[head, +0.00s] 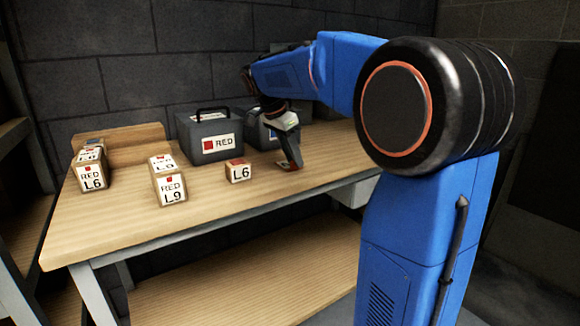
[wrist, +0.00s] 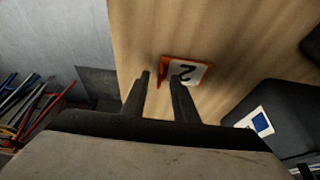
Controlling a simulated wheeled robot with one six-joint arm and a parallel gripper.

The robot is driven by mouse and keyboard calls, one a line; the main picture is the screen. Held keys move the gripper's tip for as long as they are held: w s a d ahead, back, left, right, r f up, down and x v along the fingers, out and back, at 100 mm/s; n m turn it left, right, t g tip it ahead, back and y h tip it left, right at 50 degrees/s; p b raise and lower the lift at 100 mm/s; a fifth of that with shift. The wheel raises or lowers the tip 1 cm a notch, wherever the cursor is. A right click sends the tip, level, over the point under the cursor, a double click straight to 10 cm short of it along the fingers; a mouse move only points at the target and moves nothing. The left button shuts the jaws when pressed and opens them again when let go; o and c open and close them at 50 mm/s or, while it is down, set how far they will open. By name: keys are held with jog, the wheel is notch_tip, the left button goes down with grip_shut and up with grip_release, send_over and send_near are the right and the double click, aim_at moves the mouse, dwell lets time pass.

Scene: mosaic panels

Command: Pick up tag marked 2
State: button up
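The tag marked 2 (wrist: 194,74) has a white face with a black 2 and an orange edge. It is on the wooden table top, just ahead of my fingertips in the wrist view. My gripper (wrist: 160,77) has its two fingers apart. Part of the orange edge shows in the gap between them, and the right finger overlaps the white face. I cannot tell whether either finger touches the tag. In the head view my gripper (head: 291,166) points down close to the table top, and the tag is mostly hidden there.
Blocks marked L9 (head: 172,190) and L6 (head: 92,178) stand further left. A dark box labelled RED (head: 205,128) and another dark box (wrist: 268,110) with a blue label stand near. The table's front (head: 215,215) is clear.

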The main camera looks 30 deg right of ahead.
jog(key=shift+f, duration=0.15)
grip_shut()
